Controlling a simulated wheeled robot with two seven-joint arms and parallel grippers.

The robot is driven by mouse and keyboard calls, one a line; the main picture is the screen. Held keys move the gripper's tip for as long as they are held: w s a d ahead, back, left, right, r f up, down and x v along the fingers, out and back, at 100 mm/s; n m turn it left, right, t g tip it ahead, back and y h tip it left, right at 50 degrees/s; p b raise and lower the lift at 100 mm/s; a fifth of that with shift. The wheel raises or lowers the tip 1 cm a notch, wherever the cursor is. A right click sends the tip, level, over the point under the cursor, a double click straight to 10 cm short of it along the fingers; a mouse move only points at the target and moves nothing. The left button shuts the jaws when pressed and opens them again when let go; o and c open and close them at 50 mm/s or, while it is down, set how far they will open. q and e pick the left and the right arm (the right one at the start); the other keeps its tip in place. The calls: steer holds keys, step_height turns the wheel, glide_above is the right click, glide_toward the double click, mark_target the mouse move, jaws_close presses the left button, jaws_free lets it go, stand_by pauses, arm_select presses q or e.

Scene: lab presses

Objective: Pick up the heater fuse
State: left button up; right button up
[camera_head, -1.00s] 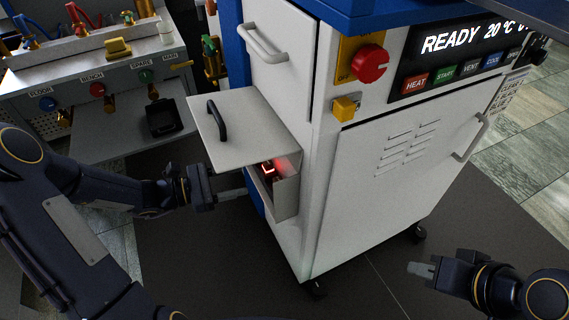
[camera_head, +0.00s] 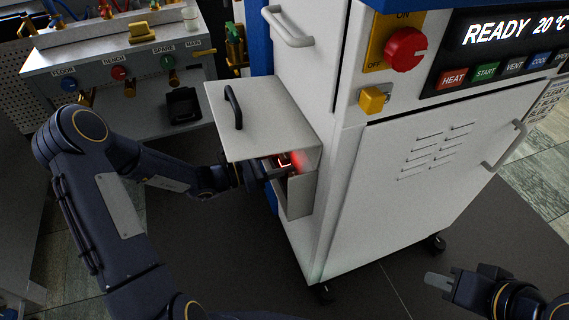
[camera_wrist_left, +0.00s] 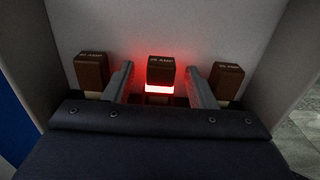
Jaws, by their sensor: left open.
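Three brown block fuses stand in a row in the left wrist view: a left one (camera_wrist_left: 91,70), a middle one (camera_wrist_left: 161,71) with a red glowing band below it, and a right one (camera_wrist_left: 226,80). Their tops carry small amp markings, too small to read surely. My left gripper (camera_wrist_left: 160,88) is open, with one finger on each side of the middle fuse, apart from it. In the head view my left gripper (camera_head: 278,173) reaches into the red-lit fuse compartment and hides most of the fuses. My right gripper (camera_head: 438,280) is low at the right, away from the cabinet; its finger gap is unclear.
The compartment's raised grey lid (camera_head: 262,122) with a black handle is just above my left gripper. The compartment sits on the white cabinet (camera_head: 395,205), whose display reads READY 20 °C. A bench with coloured valves (camera_head: 120,73) stands at the back left.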

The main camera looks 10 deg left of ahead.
arm_select(q)
steer(key=c, duration=1.1)
steer(key=shift+r, duration=0.1)
steer(key=shift+r+p, duration=0.3)
steer(key=shift+r, duration=0.3)
step_height(320, 180, up, 2)
steer(key=shift+r+p, duration=0.2)
steer(key=shift+p, duration=0.3)
steer(key=shift+r+p+v, duration=0.45)
steer(key=shift+p+v, duration=0.4)
steer(key=shift+v, duration=2.15)
steer(key=shift+r+p+v, duration=0.45)
steer(key=shift+p+v, duration=0.45)
steer(key=shift+v, duration=2.15)
steer(key=shift+r+p+v, duration=0.45)
steer(key=shift+p+v, duration=0.4)
steer(key=shift+v, duration=2.15)
steer(key=shift+s, duration=0.1)
